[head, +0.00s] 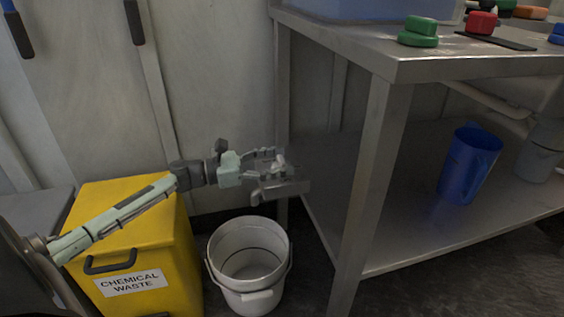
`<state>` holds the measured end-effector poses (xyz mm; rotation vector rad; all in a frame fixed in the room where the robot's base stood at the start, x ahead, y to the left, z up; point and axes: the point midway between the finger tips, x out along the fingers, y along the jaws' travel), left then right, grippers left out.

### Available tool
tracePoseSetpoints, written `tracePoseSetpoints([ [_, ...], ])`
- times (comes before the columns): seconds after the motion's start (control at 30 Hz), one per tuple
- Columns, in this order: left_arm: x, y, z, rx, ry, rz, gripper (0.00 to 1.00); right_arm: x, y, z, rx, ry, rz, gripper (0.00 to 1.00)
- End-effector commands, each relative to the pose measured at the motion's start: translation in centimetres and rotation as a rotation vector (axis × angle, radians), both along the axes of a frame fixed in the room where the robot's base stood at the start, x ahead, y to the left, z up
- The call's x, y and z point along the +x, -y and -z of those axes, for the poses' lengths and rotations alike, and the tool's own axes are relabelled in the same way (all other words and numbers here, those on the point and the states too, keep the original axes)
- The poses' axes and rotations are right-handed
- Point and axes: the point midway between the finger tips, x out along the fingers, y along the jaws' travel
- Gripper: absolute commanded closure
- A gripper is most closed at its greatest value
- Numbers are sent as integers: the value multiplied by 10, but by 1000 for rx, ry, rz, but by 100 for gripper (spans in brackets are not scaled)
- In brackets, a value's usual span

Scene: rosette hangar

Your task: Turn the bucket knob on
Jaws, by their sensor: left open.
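My left arm reaches in from the left, and its gripper (277,170) is open above and slightly right of the white bucket (249,262), beside the metal table's left legs. A small pale grey piece shows between or just behind the fingers; I cannot tell whether it is the bucket knob or part of the gripper, nor whether anything touches it. The bucket stands upright on the floor with its handle hanging at the front and looks empty. My right gripper is not in view.
A yellow chemical waste bin (140,235) stands left of the bucket, under my left arm. The metal table (440,66) has a lower shelf with a blue jug (468,165). Green knob-like pieces (419,31), a red one (481,22) and a clear blue tub (365,8) are on top.

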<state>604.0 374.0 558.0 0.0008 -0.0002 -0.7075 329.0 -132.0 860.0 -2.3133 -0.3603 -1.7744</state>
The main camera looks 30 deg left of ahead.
Motion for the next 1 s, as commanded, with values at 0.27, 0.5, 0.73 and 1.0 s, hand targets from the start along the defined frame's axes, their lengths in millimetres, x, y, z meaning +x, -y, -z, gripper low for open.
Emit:
tracePoseSetpoints([
  [0.27,6,5,0,0,-1,-1,36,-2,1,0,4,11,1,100],
  [0.5,6,5,0,-1,-1,-1,55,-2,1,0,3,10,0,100],
  [0.73,5,5,0,-1,-1,-1,83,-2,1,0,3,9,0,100],
  [1.0,5,5,-2,-1,0,-21,87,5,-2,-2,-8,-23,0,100],
])
